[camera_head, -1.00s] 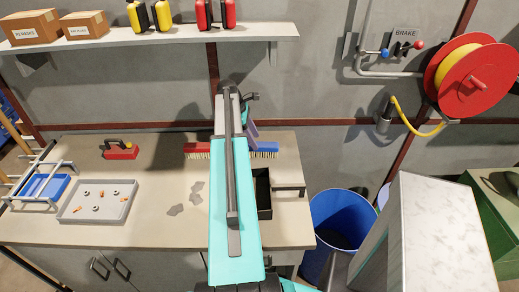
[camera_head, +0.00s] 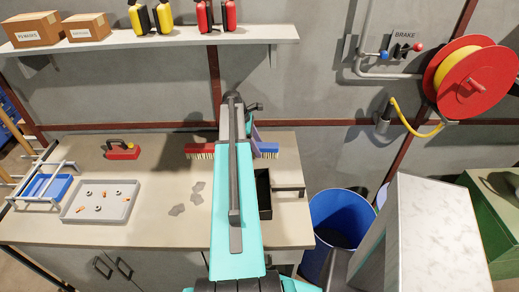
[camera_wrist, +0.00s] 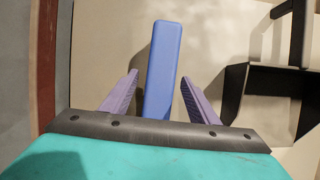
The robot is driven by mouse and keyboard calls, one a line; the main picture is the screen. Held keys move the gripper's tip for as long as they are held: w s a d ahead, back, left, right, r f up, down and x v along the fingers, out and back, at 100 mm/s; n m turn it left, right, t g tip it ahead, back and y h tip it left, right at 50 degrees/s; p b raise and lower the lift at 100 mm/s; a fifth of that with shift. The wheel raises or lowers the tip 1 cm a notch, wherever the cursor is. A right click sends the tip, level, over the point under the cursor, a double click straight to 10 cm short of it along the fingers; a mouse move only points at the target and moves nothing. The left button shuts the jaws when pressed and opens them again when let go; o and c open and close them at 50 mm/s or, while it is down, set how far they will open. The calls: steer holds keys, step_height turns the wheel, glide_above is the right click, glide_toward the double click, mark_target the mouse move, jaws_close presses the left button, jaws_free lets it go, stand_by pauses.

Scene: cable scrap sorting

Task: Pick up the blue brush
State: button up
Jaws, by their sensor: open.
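The blue brush (camera_head: 267,149) lies at the back of the workbench, with its pale bristles facing the front in the head view. My arm hides part of it there. In the wrist view the blue brush (camera_wrist: 161,70) shows as a long blue block between the two purple fingers of my gripper (camera_wrist: 155,92). The fingers are apart, one on each side of the brush, with gaps on both sides. The near end of the brush is hidden behind my gripper's body. I cannot tell the height of the fingers above the bench.
A red brush (camera_head: 200,151) lies left of the blue one. A black open bin (camera_head: 264,196) stands in front on the bench (camera_head: 160,215). A grey tray (camera_head: 72,216) with small parts and a red-based tool (camera_head: 123,151) are at left. A blue barrel (camera_head: 340,222) stands right.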

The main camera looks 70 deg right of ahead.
steer(key=shift+x, duration=1.15)
steer(key=c, duration=1.2)
